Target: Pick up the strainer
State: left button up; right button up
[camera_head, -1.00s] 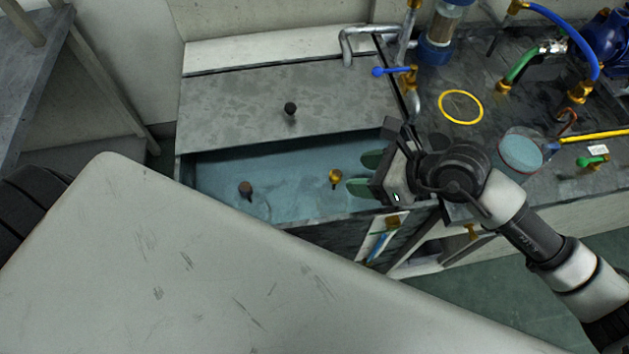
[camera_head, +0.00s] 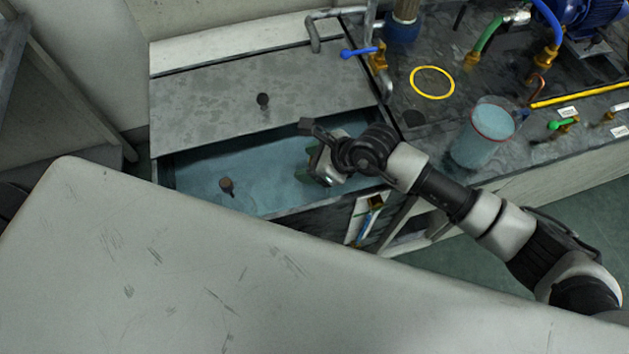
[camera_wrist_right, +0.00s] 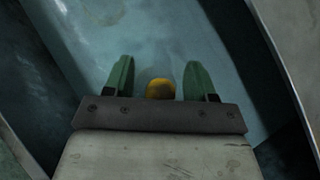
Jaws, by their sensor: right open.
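A round brass-yellow piece (camera_wrist_right: 160,89), which seems to be the strainer, sits in the water of the sunken tank. In the right wrist view it lies between the two green fingers of my right gripper (camera_wrist_right: 158,64), near their base in the picture. The fingers are apart, and I cannot tell how far below them it is. In the head view my right gripper (camera_head: 310,166) reaches down over the right part of the tank and hides the yellow piece. A dark brown knob-like piece (camera_head: 227,184) stands in the tank further left. My left gripper is not in view.
On the bench at right are a clear blue-filled beaker (camera_head: 478,140), a yellow ring (camera_head: 433,82), a blue-handled valve (camera_head: 376,57) and hoses.

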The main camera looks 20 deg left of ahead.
grip_shut()
dwell(0.3)
jog(key=shift+r, duration=0.15)
